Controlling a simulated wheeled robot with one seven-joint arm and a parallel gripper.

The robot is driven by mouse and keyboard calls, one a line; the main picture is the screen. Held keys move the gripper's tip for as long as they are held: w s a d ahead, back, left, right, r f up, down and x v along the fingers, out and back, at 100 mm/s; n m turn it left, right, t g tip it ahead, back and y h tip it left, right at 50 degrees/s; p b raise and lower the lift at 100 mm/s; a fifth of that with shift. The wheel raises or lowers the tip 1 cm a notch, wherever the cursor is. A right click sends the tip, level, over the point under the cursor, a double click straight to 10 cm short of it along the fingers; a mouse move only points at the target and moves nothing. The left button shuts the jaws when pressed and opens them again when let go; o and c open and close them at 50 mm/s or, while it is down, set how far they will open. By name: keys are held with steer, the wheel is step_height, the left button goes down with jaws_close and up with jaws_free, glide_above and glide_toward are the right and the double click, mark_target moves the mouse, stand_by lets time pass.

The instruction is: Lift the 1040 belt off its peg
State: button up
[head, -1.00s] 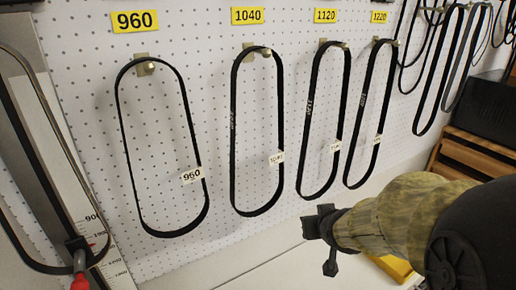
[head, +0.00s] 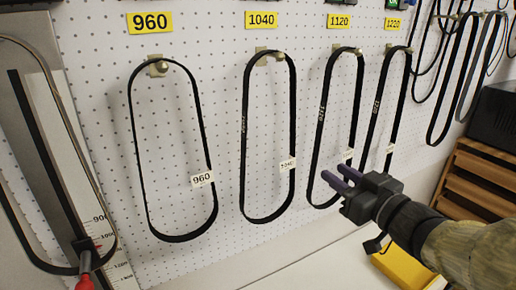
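The 1040 belt (head: 244,150) is a black loop hanging from its peg (head: 277,57) under the yellow 1040 label (head: 261,20). A small white tag sits on its right side. My gripper (head: 334,180) is to the right of the 1040 belt's lower half, pointing left, in front of the lower part of the 1120 belt (head: 319,130). Its two fingers are apart with nothing seen between them. It does not appear to touch the 1040 belt.
The 960 belt (head: 139,150) hangs to the left, and the 1220 belt (head: 377,105) to the right. More belts hang at the far right. A yellow object (head: 403,266) lies below my arm. A wooden rack (head: 480,180) stands at the right. A red-handled tool (head: 85,268) is at lower left.

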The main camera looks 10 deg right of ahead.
steer(key=p, duration=0.4)
glide_toward(291, 151)
steer(key=w+r, duration=0.1)
steer(key=w+a, duration=0.1)
steer(key=w+a+r, duration=0.1)
steer(key=w, duration=0.1)
steer(key=shift+r, duration=0.35)
steer(key=p+x, duration=0.1)
steer(key=x, duration=0.2)
steer(key=p+x, duration=0.1)
steer(key=shift+w+r+p, duration=0.25)
steer(key=shift+w+p, duration=0.05)
steer(key=shift+p, duration=0.05)
steer(key=shift+w+a+f, duration=0.1)
steer(key=shift+w+f, duration=0.05)
steer(key=shift+w, duration=0.25)
steer(key=shift+s, duration=0.1)
steer(key=shift+c, duration=0.4)
jaws_close()
